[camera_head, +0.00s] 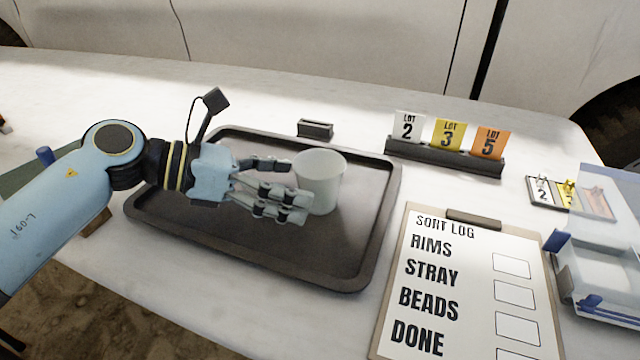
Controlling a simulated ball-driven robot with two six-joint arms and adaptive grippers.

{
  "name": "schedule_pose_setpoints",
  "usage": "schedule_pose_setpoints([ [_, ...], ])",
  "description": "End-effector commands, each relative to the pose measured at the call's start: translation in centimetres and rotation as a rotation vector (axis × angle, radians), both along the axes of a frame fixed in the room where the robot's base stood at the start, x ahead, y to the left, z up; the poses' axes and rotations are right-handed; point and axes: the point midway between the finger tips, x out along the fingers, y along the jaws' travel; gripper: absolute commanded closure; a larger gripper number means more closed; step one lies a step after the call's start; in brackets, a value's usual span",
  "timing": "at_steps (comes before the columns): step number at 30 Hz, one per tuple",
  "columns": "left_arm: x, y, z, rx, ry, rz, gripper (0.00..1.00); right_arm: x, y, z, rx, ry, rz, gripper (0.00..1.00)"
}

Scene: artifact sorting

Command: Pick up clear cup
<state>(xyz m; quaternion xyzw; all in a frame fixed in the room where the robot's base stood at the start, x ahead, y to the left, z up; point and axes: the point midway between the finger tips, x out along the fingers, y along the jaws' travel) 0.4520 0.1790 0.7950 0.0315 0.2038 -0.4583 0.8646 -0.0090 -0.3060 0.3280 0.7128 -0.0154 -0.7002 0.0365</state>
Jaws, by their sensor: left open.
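A pale, whitish cup (322,178) stands upright on the dark tray (375,225), right of the tray's middle. It looks opaque or frosted rather than plainly clear. My left gripper (291,190) reaches in from the left. Its fingers are open, with one at the cup's far left side and the others in front of the cup's lower left. The near fingers hide part of the cup's lower wall. I cannot tell whether they touch it. My right gripper is not in view.
A small dark holder (315,129) stands behind the tray. A card rack (445,155) with LOT 2, 3 and 5 cards is at the back right. A sort log clipboard (470,290) lies right of the tray. A clear bin (605,270) with blue parts stands at the far right.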

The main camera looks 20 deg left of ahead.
Motion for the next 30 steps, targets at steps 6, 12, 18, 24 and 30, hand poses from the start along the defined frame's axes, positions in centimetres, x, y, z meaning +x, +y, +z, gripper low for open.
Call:
schedule_pose_setpoints([
  [6, 1.5, -2.4, -0.9, -0.007, 0.000, 0.001, 0.08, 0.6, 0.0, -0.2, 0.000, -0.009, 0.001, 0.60],
  [12, 2.6, -4.2, -1.8, -0.005, 0.002, 0.001, 0.08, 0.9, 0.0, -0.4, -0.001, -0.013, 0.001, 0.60],
  [18, 2.7, -4.2, -1.9, -0.002, 0.001, 0.001, 0.08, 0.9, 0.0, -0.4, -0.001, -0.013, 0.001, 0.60],
  [24, 2.7, -4.2, -1.9, -0.002, 0.001, 0.001, 0.29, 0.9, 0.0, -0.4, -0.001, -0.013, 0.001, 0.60],
  [30, 2.7, -4.2, -1.9, -0.002, 0.001, 0.001, 0.55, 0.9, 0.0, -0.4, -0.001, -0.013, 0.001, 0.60],
])
